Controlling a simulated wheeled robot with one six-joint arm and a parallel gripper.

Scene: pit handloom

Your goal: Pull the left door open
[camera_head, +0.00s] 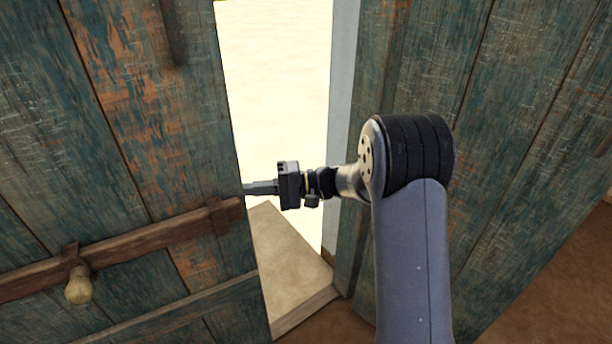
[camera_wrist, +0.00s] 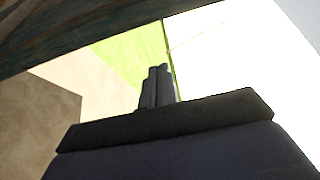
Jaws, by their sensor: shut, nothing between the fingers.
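The left door (camera_head: 150,110) is worn blue-green planks with orange patches and stands ajar, with a bright gap to its right. A wooden bar (camera_head: 150,242) with a round knob (camera_head: 78,289) crosses its lower part. My gripper (camera_head: 248,188) is shut and empty, pointing left at the door's right edge, just above the bar's end. I cannot tell whether the fingertips touch the door or lie behind its edge. In the wrist view the shut fingers (camera_wrist: 157,86) point toward bright open space, with a dark plank surface (camera_wrist: 80,35) at upper left.
A second plank door (camera_head: 510,120) stands on the right, behind my arm. A pale sill or step (camera_head: 290,260) lies at the bottom of the gap. Bright sandy ground (camera_head: 275,80) shows beyond. Brown floor (camera_head: 560,290) is clear at lower right.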

